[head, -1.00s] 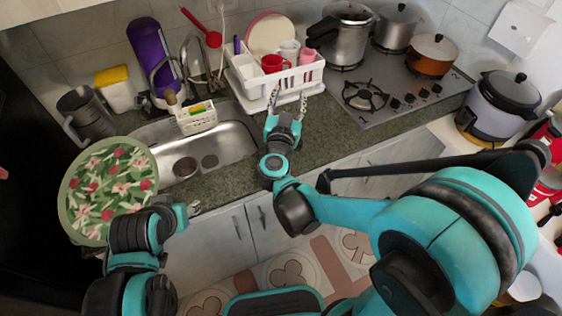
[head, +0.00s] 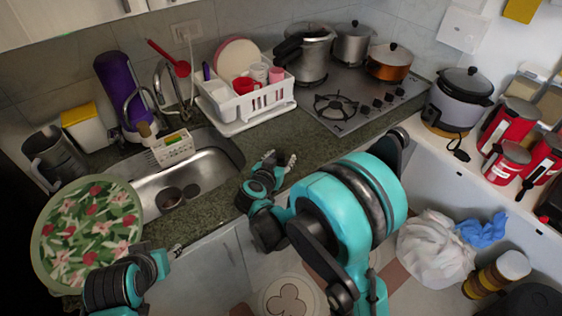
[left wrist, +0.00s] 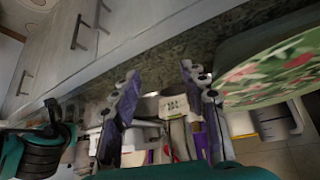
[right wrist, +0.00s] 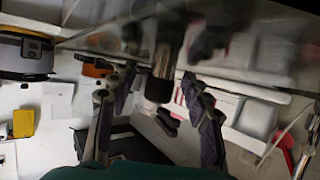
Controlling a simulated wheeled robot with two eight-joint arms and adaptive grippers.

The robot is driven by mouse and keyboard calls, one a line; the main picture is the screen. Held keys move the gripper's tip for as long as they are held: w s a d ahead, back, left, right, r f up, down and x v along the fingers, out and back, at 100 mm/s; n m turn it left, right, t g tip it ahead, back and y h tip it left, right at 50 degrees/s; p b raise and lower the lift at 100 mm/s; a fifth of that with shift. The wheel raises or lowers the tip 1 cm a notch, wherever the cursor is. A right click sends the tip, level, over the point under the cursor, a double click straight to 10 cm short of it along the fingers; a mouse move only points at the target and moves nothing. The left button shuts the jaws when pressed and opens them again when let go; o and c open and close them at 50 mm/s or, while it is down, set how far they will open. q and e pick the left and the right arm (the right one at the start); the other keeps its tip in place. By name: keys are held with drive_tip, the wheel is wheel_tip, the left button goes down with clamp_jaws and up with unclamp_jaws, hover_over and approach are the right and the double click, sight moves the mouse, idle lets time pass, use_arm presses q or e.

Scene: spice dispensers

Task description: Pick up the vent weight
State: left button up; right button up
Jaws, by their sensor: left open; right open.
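I cannot make out a separate vent weight in any view. A silver pressure cooker (head: 311,62) with a dark handle stands at the back left of the stove. My right gripper (head: 282,158) is open and empty over the counter's front edge, in front of the dish rack and short of the stove. Its parted fingers (right wrist: 158,82) show in the right wrist view, with a blurred dark cylindrical thing beyond them that I cannot name. My left gripper (left wrist: 160,80) is open and empty in the left wrist view, beside the floral round plate (left wrist: 275,75); its fingers are barely visible in the head view.
The white dish rack (head: 258,104) holds cups and a plate. The sink (head: 215,158) lies left of it. A steel pot (head: 352,45) and an orange pot (head: 389,66) share the stove. A rice cooker (head: 461,98) and red canisters (head: 505,155) stand right. The counter before the stove is clear.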

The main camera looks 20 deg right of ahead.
clamp_jaws()
drive_tip(key=shift+r, duration=0.1)
